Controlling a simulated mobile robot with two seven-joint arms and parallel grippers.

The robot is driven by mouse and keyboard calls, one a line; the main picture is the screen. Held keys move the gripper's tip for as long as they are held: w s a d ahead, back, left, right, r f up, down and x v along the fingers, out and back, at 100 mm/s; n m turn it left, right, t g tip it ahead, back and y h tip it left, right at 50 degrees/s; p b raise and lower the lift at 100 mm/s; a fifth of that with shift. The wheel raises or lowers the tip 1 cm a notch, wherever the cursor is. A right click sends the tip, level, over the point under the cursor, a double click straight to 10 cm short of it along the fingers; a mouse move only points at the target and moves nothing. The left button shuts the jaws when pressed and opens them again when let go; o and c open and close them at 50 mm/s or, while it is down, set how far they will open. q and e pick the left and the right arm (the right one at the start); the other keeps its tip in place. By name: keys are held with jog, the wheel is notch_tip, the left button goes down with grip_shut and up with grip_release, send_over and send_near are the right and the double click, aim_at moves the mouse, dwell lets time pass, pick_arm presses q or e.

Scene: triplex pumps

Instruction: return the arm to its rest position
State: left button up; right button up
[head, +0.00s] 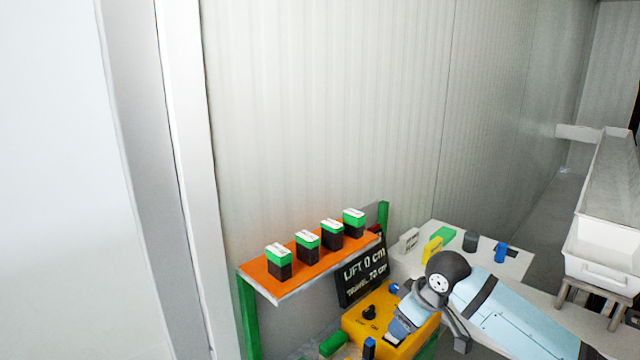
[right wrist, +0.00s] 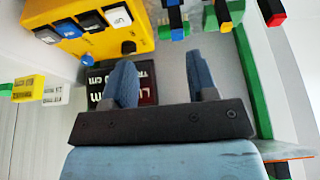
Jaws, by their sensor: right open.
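My right arm (head: 520,318) reaches in from the lower right of the head view. Its gripper (head: 402,318) is over the right part of a yellow control box (head: 358,327) and hides some of it. In the right wrist view the two blue fingers of the right gripper (right wrist: 162,80) stand apart with nothing between them. The yellow box (right wrist: 115,45) with its row of buttons shows at the upper left there. I cannot tell whether the gripper touches the box. My left gripper is not in view.
A dark sign (head: 362,284) stands behind the yellow box. An orange shelf (head: 258,277) on green posts holds several black-and-green boxes. A white table (head: 512,268) with small coloured items lies behind my arm. White bins (head: 603,250) stand at right. A corrugated wall (head: 330,110) closes the back.

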jog(key=s+a+f+m+t+y+p, duration=0.25)
jog(key=s+a+f+t, duration=0.2)
jog(key=s+f, duration=1)
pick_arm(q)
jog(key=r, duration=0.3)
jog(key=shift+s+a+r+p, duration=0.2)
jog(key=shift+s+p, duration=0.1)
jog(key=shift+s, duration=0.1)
pick_arm(e)
jog(key=s+d+f+m+t+h, duration=0.1)
jog(key=s+d+f, duration=0.2)
jog(key=s, duration=0.6)
jog(key=s+d+f+m+t+h, duration=0.1)
jog(key=s+d+f+m+t, duration=0.1)
jog(key=s+f, duration=0.3)
jog(key=s+d, duration=0.1)
jog(key=s, duration=0.3)
jog(key=shift+d, duration=0.3)
jog(key=shift+f, duration=0.1)
